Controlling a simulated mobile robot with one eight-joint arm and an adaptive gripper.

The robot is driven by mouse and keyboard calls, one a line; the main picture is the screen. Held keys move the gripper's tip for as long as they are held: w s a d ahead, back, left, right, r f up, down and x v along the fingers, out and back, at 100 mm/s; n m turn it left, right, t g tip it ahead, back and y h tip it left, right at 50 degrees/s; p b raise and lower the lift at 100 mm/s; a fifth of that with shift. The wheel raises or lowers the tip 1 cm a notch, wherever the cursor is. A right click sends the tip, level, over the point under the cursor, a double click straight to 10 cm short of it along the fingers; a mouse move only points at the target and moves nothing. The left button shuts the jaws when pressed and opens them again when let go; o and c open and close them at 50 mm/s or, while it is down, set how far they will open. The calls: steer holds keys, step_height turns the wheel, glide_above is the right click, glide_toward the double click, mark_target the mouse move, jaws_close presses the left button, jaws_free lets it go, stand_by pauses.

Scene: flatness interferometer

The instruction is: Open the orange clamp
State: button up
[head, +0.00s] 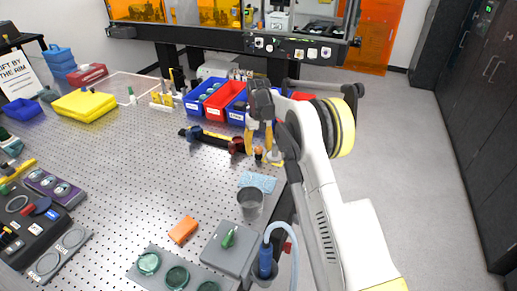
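I see nothing clearly held. Small orange and dark parts show just below the fingertips, too small to identify.
Blue bins (203,93) and a red bin (221,101) stand just behind the clamp. A grey cup (250,203), a blue cloth (258,182) and an orange block (183,230) are nearer. Bare table lies left of the clamp.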

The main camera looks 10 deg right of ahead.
mark_target(259, 149)
step_height(259, 149, up, 12)
stand_by(0.6)
steer(key=s+r+t+b, duration=0.1)
steer(key=s+r+t, duration=0.1)
steer(key=s+r, duration=0.55)
steer(key=s+r+t+b, duration=0.15)
steer(key=s+r, duration=0.25)
steer(key=s, duration=0.7)
steer(key=s+f+t+b, duration=0.1)
steer(key=s+f, duration=0.2)
steer(key=s, duration=0.5)
steer(key=s+f+m+t+b, duration=0.1)
steer(key=s+f, duration=0.2)
steer(key=s, duration=0.4)
steer(key=s+f+t+b, duration=0.1)
steer(key=s+f, duration=0.3)
steer(key=s, duration=0.4)
steer(key=shift+s+t, duration=0.35)
